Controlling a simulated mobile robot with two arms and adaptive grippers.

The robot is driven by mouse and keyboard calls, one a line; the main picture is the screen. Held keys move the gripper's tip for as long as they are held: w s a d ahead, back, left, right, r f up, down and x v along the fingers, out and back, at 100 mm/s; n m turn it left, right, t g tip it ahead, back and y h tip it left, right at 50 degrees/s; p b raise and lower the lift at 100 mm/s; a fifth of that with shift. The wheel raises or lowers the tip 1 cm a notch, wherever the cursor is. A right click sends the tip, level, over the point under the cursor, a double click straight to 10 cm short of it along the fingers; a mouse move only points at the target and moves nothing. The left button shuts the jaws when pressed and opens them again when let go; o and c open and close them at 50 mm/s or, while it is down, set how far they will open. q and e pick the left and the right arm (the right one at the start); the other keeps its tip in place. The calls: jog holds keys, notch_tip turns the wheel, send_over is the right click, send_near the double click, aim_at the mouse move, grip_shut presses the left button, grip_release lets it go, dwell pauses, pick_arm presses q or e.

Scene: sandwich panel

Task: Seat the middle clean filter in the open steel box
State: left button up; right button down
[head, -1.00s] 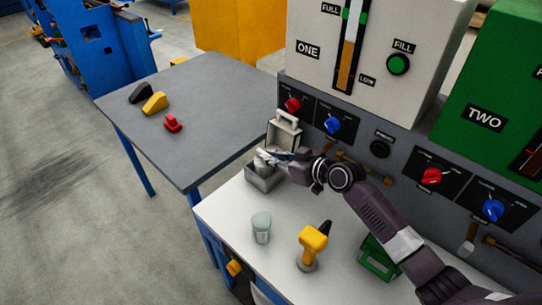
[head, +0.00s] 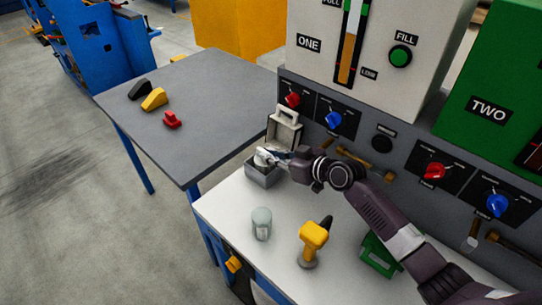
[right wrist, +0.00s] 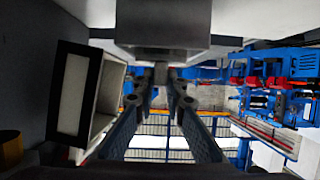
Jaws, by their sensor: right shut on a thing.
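The open steel box (head: 264,178) stands at the back left of the white bench in the head view. Its lid (head: 286,130) is tipped up behind it. My right gripper (head: 270,158) is at the box's mouth, shut on a small pale filter (head: 262,157). The filter's lower part is hidden by the box wall, and I cannot tell whether it touches the bottom. In the right wrist view, the fingers (right wrist: 164,105) close around a narrow part below a grey block (right wrist: 163,28). A framed pale panel (right wrist: 76,95) is close on the left. My left gripper is not in view.
A translucent grey-green cup (head: 261,224), a yellow tool (head: 313,240) and a green case (head: 378,256) stand on the bench. The knob panel (head: 382,143) rises behind. The grey side table (head: 215,110) holds black, yellow and red pieces.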

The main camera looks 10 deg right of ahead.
jog(key=shift+f+b, duration=0.3)
jog(key=shift+b, duration=0.05)
dwell(0.3)
jog(key=c, duration=1.9)
grip_release()
jog(key=v, duration=1.2)
